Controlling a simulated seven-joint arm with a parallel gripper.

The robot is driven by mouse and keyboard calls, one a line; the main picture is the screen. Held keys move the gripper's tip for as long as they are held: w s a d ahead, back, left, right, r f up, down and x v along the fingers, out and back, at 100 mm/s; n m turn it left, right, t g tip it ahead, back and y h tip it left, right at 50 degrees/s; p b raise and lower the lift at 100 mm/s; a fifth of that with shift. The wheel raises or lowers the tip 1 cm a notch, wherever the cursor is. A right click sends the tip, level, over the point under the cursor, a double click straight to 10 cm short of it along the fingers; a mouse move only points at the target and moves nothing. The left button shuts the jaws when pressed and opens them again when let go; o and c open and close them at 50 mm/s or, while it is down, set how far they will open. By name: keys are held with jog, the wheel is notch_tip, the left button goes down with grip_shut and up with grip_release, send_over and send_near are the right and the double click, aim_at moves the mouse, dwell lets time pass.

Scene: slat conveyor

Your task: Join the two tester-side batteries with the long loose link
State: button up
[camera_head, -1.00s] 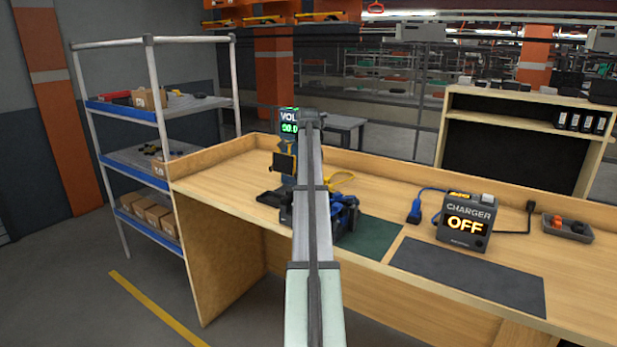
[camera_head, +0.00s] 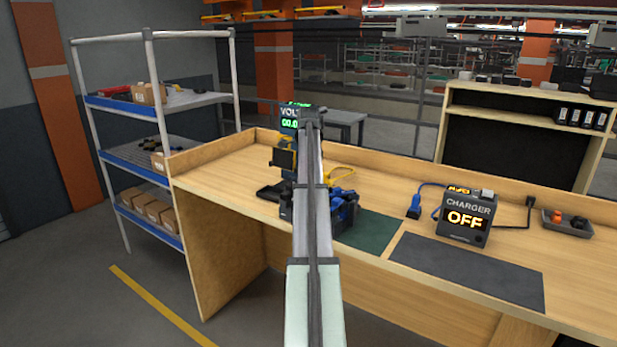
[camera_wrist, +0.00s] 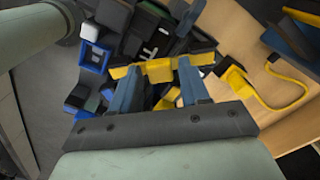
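My gripper (camera_wrist: 159,68) shows two blue fingers standing apart in the wrist view. A yellow piece (camera_wrist: 159,71) spans the space at the fingertips; I cannot tell whether it is gripped or lies behind them. Dark blocks with blue parts (camera_wrist: 96,58) lie below and beyond the fingers; I cannot tell which are batteries or links. In the head view, my arm hides the gripper and much of this cluster; blue and black parts (camera_head: 343,208) show on its right. The tester (camera_head: 289,122) behind has a lit VOLT display, partly covered by my arm.
A charger (camera_head: 467,217) reading OFF, with a blue plug (camera_head: 414,207), stands right on the bench. A grey tray (camera_head: 567,224) holds small orange and dark parts. The green mat (camera_head: 368,233) and dark mat (camera_head: 465,270) look mostly bare. A shelf rack (camera_head: 150,155) stands left.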

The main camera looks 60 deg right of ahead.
jog(key=shift+o, duration=1)
jog(key=shift+r, duration=0.1)
notch_tip(320, 180, up, 12)
jog(key=shift+f, duration=0.2)
